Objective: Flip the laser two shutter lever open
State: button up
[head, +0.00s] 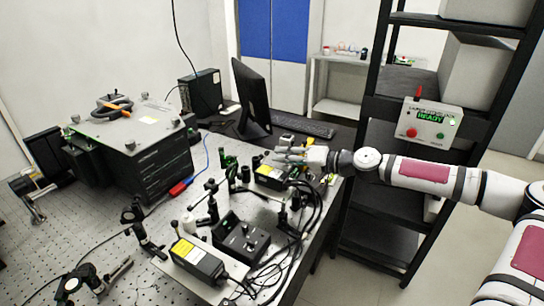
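Two black laser boxes with yellow labels sit on the optical bench (80,220). The near laser box (208,264) is at the front, and the far laser box (268,182) is at the back right. Neither label is readable, so I cannot tell which is laser two. I cannot make out a shutter lever on either box. My gripper (281,156) reaches in from the right, its fingers pointing left, just above and behind the far laser box. It hides part of that area. Its fingers are too small to show whether they are open, or whether they touch anything.
A black control box (240,238) with knobs stands between the lasers, with optic posts and loose cables around it. A large dark instrument (135,150) fills the back left. A monitor (251,95) stands behind. A control panel reading READY (432,120) is on the shelf rack.

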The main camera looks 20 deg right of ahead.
jog(key=shift+x, duration=2.35)
grip_shut()
